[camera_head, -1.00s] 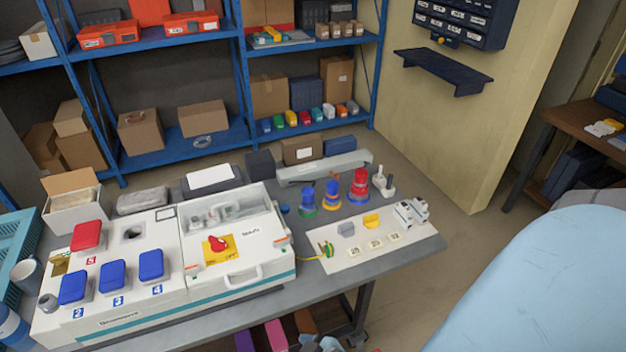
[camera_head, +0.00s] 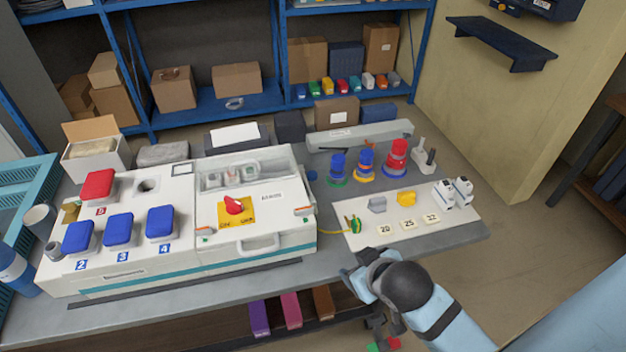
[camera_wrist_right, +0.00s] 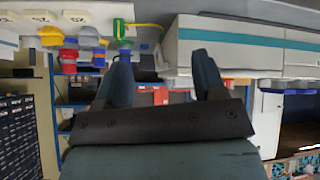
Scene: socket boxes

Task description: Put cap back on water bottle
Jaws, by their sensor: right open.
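A blue bottle (camera_head: 14,272) stands at the left edge of the head view, partly cut off by the frame; its top is hard to make out. A small grey cylindrical piece (camera_head: 53,251) is beside it, near the white machine's left end; I cannot tell whether it is the cap. My right arm comes in from the lower right of the head view, in front of the table's front edge, far from the bottle. In the right wrist view my right gripper (camera_wrist_right: 162,68) is open, with nothing between its fingers. My left gripper is not in view.
A white machine (camera_head: 252,243) with blue and red buttons fills the table's left half. A pale cup (camera_head: 39,219) stands near the bottle, beside a teal crate (camera_head: 40,172). A white board (camera_head: 458,217) with small parts lies at right. Blue shelves (camera_head: 270,110) stand behind.

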